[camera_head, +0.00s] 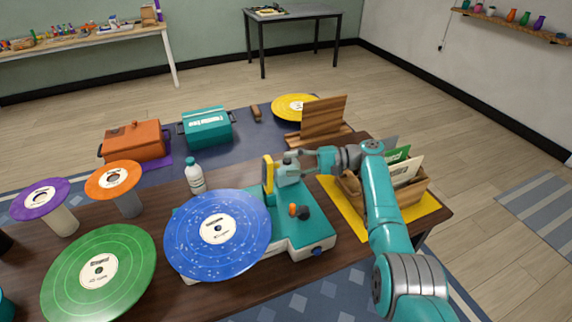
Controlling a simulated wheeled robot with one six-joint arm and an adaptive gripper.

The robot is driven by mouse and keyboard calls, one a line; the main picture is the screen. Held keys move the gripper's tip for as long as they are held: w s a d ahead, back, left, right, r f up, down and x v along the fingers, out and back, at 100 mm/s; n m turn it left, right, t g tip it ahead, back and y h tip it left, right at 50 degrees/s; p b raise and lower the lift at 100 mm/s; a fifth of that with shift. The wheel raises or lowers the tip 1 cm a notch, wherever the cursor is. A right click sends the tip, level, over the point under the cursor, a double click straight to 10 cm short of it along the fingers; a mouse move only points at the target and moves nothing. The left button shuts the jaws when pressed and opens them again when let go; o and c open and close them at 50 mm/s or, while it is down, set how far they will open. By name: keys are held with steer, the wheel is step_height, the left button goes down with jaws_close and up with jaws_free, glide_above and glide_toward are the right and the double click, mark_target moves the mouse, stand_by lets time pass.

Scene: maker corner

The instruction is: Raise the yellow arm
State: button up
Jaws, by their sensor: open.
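The yellow arm (268,172) is a short bar at the back of the teal and white record player (312,232). It looks foreshortened from here, so its exact tilt is hard to tell. A blue speckled record (205,250) with a white label lies on the player's platter. My gripper (298,162) reaches in from the right and is open. Its fingers are just right of the yellow arm, by a grey block at the arm's base. I cannot tell whether they touch it.
A white bottle (195,178) stands behind the blue record. A wooden crate of sleeves (410,193) is on a yellow mat (427,204) at right. A wooden stand (322,122) is behind my gripper. Green (75,278), orange (95,190) and purple (25,208) records are at left.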

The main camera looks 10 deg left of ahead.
steer(key=v, duration=0.9)
steer(key=shift+w+d, duration=0.1)
steer(key=shift+d, duration=0.1)
